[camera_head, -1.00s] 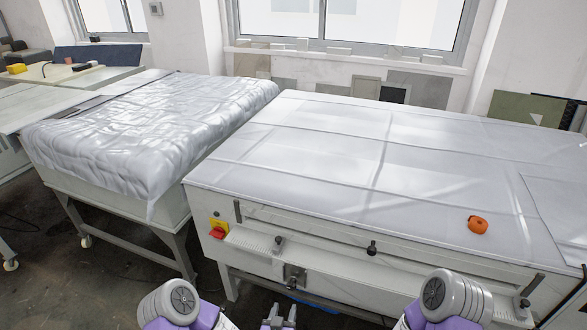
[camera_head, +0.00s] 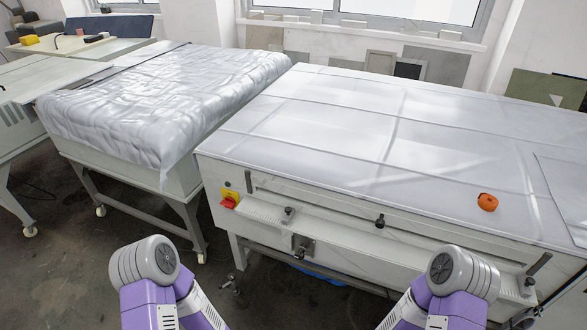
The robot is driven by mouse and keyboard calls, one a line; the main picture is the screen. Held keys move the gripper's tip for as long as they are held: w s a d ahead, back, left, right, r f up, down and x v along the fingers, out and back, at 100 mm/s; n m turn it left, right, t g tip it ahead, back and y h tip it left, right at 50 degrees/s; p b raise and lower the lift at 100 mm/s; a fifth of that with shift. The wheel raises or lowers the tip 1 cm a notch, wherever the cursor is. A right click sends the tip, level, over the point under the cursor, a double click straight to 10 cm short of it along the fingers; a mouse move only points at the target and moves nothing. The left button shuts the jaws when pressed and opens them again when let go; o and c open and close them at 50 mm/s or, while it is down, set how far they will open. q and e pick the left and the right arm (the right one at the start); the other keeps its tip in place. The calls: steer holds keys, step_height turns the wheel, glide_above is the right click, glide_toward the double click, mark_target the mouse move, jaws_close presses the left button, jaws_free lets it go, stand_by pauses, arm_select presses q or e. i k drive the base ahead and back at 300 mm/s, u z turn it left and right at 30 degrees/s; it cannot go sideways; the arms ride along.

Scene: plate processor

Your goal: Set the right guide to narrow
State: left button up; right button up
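The plate processor (camera_head: 330,130) has a pale feed shelf along its front. The right guide (camera_head: 538,265) is a dark upright bar at the shelf's right end, with a black knob (camera_head: 529,283) just below it. At the left end is a similar dark bar, the left guide (camera_head: 248,183), with a black knob (camera_head: 288,212) on the shelf to its right. Another black knob (camera_head: 380,221) is near the middle. My two purple and grey arms come in at the bottom, apart from the guides. Neither gripper shows.
A red and yellow switch (camera_head: 230,199) is on the processor's front left. An orange object (camera_head: 488,202) lies on its top. A sheet-covered table (camera_head: 165,105) stands to the left, with floor between it and the processor.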

mark_target(525, 281)
steer(key=z, duration=1.9)
steer(key=k, duration=1.2)
steer(key=z, duration=0.75)
steer(key=i, duration=1.55)
steer(key=u, duration=0.3)
